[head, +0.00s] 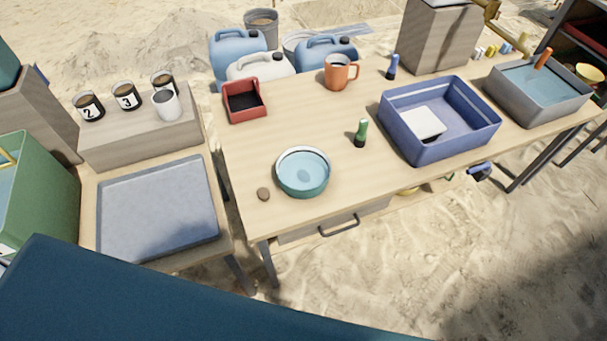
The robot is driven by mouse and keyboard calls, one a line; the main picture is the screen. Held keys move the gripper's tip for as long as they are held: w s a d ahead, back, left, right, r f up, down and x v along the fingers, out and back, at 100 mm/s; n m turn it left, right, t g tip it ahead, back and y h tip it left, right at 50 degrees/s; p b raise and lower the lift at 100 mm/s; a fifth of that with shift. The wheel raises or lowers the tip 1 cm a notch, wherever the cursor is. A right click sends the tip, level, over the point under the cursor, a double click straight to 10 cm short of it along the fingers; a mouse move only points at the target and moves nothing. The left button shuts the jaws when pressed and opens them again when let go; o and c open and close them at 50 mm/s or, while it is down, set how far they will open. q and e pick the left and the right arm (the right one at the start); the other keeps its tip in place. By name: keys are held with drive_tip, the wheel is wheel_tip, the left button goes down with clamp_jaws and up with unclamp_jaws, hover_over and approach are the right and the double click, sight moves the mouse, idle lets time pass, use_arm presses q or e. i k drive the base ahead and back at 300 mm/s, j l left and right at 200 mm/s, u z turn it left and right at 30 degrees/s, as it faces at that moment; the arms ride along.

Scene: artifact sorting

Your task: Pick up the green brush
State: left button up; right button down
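A small green brush (361,131) with a dark lower end stands upright on the wooden table, between the teal bowl and the blue bin. Nothing touches it. A similar blue brush (392,67) stands farther back on the same table. Neither of my grippers is in the head view.
On the table (260,149) are a teal bowl (303,190), a small brown stone (263,194), a red tray (261,114), an orange mug (354,72), a blue bin (468,138) and a grey water basin (556,107). A grey tray (140,215) lies left. Table space left of the brush is clear.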

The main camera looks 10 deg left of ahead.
sight(360, 137)
drive_tip(key=u, duration=0.35)
drive_tip(key=i+l+u, duration=0.15)
drive_tip(key=l+u, duration=0.25)
drive_tip(key=l, duration=0.3)
drive_tip(key=l+u, duration=0.35)
drive_tip(key=l, duration=0.35)
drive_tip(key=i, duration=0.05)
